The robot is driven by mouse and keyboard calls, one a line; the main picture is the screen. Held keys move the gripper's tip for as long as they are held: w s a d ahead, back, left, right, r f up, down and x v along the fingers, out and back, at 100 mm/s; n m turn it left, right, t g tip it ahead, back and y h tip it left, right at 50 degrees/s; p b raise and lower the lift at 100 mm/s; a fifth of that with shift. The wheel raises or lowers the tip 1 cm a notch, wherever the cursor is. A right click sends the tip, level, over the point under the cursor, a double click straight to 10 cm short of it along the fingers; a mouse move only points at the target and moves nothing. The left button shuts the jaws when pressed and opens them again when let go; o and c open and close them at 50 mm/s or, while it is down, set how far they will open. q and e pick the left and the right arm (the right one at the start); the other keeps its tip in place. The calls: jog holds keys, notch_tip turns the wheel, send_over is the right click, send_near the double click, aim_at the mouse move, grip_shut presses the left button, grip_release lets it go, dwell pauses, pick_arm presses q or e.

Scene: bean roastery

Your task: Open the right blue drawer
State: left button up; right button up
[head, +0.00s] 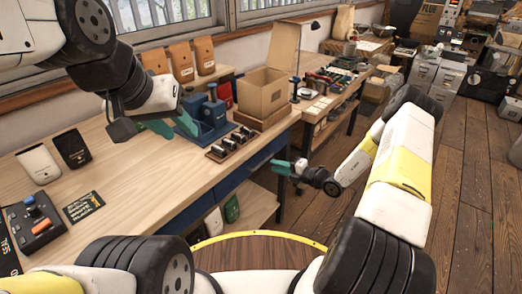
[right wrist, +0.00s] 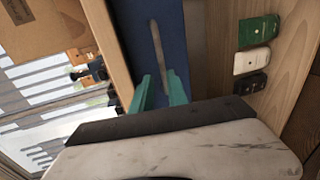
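The right blue drawer (head: 264,156) is in the front of the wooden workbench, below its top. It looks closed. In the right wrist view its blue front (right wrist: 178,30) carries a thin grey bar handle (right wrist: 157,50). My right gripper (head: 281,167) is in front of this drawer. Its teal fingers (right wrist: 159,84) are apart, with the handle's near end lying between them in that view. I cannot tell whether they touch it. My left gripper (head: 170,125) is above the workbench top, its teal fingers apart and empty.
The workbench top (head: 140,180) holds an open cardboard box (head: 264,92), a blue device (head: 205,115), a rack of dark cylinders (head: 231,142) and pouches. Another blue drawer front (head: 200,208) is to the left. A lower shelf (head: 255,207) holds bags. Wooden floor is open on the right.

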aim_at(263, 162)
jog(key=x, duration=0.7)
jog(key=shift+w+a+f, duration=0.15)
jog(key=shift+w+f, duration=0.2)
grip_shut()
dwell(1.1)
